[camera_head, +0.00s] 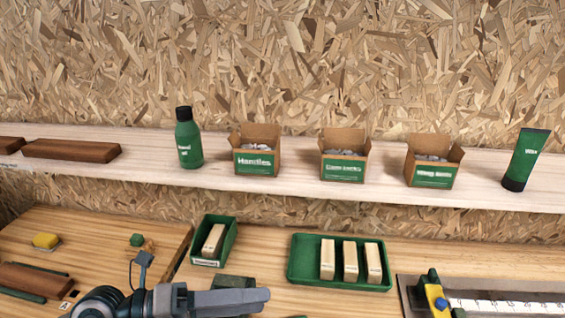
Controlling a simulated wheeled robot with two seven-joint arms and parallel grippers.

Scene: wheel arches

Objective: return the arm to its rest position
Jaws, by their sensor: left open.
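My left arm comes in at the bottom left edge of the head view. My left gripper (255,299) is low in the picture, pointing right, over the workbench (260,255). One grey finger shows clearly and the rest is cut off by the lower edge. It is open, and I see nothing held in it. It is in front of a small green bin (226,243) with a pale wooden block in it. My right gripper is not in view.
A green tray (304,278) holds three pale blocks. A ruler fixture (510,302) is at bottom right. A brown wood piece (38,281) and yellow block (46,240) lie left. The shelf (305,187) behind carries a bottle (188,142), three cardboard boxes (257,158) and a tube (526,158).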

